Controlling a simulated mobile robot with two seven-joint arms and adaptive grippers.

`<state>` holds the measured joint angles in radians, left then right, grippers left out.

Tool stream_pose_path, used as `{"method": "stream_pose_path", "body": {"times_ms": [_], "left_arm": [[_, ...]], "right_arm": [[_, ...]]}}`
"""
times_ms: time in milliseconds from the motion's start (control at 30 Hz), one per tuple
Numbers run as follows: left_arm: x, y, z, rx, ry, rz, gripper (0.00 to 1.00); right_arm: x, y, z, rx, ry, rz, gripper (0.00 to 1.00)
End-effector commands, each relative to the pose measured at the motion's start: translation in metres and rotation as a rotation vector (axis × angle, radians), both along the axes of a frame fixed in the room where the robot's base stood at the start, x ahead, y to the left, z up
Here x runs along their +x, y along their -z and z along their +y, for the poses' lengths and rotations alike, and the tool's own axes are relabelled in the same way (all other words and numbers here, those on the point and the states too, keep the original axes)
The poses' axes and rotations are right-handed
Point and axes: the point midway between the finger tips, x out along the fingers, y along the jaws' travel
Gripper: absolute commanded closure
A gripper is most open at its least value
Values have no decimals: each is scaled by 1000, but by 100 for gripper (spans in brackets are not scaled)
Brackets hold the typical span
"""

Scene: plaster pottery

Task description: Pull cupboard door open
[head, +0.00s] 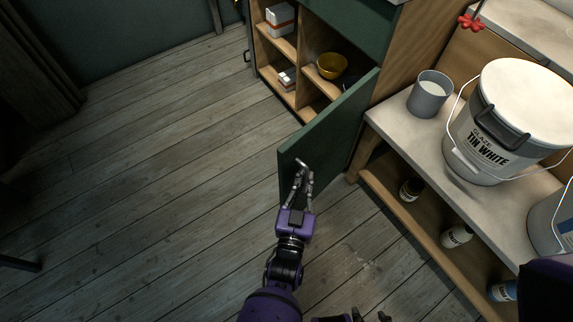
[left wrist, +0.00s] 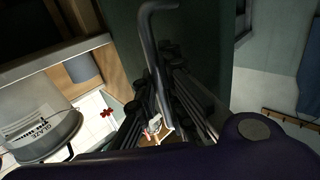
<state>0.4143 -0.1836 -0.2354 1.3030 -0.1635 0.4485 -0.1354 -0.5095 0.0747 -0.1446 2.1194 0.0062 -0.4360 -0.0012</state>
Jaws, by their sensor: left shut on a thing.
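The green cupboard door (head: 335,135) stands swung out from the wooden cupboard (head: 312,35), so its shelves show. My left gripper (head: 303,168) is at the outer face of the door, near its free end. In the left wrist view its fingers (left wrist: 172,85) are closed around the grey bar handle (left wrist: 152,35), whose bent end sticks out past them. The handle is mostly hidden by the fingers in the head view. Dark fingers of my right gripper (head: 368,317) show only in part at the bottom edge, and their opening is unclear.
A yellow bowl (head: 332,66) and white-and-red boxes (head: 281,18) sit on the cupboard shelves. To the right, a bench (head: 404,134) holds a grey cup (head: 429,94) and a large white glaze bucket (head: 508,130), with bottles below.

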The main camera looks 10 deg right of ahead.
Motion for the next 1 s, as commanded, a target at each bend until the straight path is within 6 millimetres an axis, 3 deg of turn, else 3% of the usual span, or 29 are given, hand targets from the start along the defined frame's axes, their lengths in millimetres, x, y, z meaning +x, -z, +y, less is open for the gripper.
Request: {"method": "stream_pose_path", "body": {"times_ms": [367, 400, 433, 667, 767, 1000], "left_arm": [[-1, 3, 0, 8, 2, 4, 100], [-1, 3, 0, 8, 2, 4, 88], [-1, 3, 0, 7, 2, 5, 84], [0, 1, -1, 3, 1, 2, 83], [0, 0, -1, 1, 1, 1, 83], [0, -27, 0, 1, -1, -1, 83]], "right_arm": [[-1, 0, 0, 0, 0, 1, 60], [-1, 0, 0, 0, 0, 1, 60], [-1, 0, 0, 1, -1, 1, 60], [0, 0, 0, 1, -1, 1, 60], [-9, 1, -2, -3, 3, 16, 60], [-8, 1, -2, -2, 3, 13, 60]]}}
